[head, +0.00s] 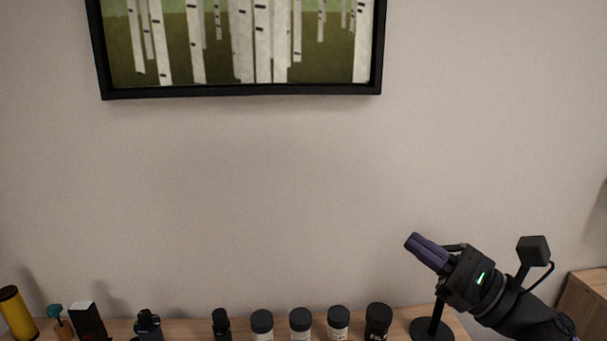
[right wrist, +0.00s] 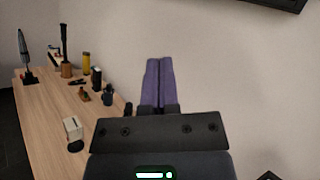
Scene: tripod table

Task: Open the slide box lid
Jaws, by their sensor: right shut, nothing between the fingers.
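No slide box or lid can be made out for certain in either view. In the right wrist view a small pale block (right wrist: 72,127) stands on the table's near part, but it is too small to identify. My right gripper (head: 411,240) is raised above the right end of the tabletop, in front of the wall. Its purple fingers are shut together and empty, as the right wrist view (right wrist: 159,62) also shows. My left gripper is out of view.
Several dark-lidded jars (head: 300,318) line the wooden tabletop (head: 455,324). A yellow cylinder (head: 17,312), a black box (head: 87,321) and a dark bottle (head: 148,325) stand further left. A framed picture (head: 240,91) hangs above; the wall between is bare.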

